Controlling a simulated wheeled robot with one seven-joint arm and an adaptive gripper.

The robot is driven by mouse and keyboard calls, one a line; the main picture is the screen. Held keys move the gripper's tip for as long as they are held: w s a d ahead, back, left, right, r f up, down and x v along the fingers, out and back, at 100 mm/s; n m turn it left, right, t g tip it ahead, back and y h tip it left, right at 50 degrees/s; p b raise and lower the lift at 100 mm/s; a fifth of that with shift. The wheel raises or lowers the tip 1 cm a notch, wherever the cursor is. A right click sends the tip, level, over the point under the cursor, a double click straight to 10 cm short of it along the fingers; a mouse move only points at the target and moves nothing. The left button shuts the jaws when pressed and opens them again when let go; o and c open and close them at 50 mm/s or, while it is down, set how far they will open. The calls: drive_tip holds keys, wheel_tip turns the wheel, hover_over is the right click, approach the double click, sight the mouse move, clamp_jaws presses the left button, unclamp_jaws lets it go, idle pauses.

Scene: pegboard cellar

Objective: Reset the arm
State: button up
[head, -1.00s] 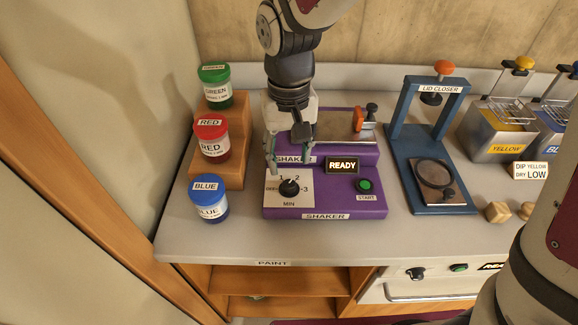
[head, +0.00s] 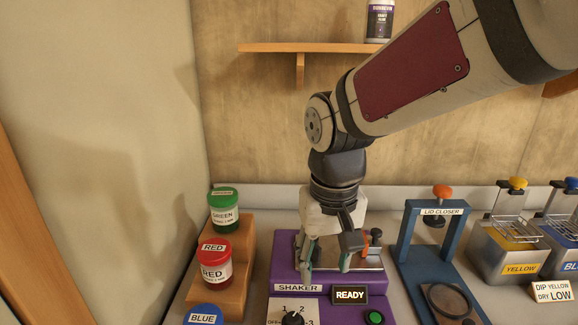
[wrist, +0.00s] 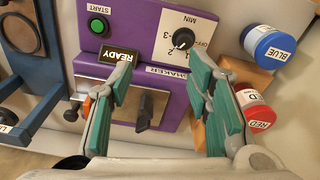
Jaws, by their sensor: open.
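My gripper (head: 325,262) is open and empty above the back part of the purple shaker (head: 285,262). In the wrist view its two green-padded fingers (wrist: 165,105) stand apart, with the shaker (wrist: 150,30) between and beyond them. The shaker's display (head: 350,295) reads READY. Its dial (head: 292,319) and green start button (head: 375,317) are at the front. My arm comes in from the upper right and bends down to the gripper. The gripper partly hides the shaker's metal plate.
Green (head: 223,212), red (head: 214,262) and blue (head: 205,314) paint jars stand left of the shaker, the green and red on wooden steps (head: 235,255). The blue lid closer (head: 404,245) and dip tanks (head: 510,255) stand right. A wall shelf (head: 270,48) is above.

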drive_tip(key=s+d+r+m+t, duration=0.2)
drive_tip(key=s+d+r, duration=0.3)
drive_tip(key=s+d, duration=0.8)
drive_tip(key=shift+s+d+t, duration=0.15)
drive_tip(key=shift+s+t, duration=0.35)
drive_tip(key=shift+t, duration=0.3)
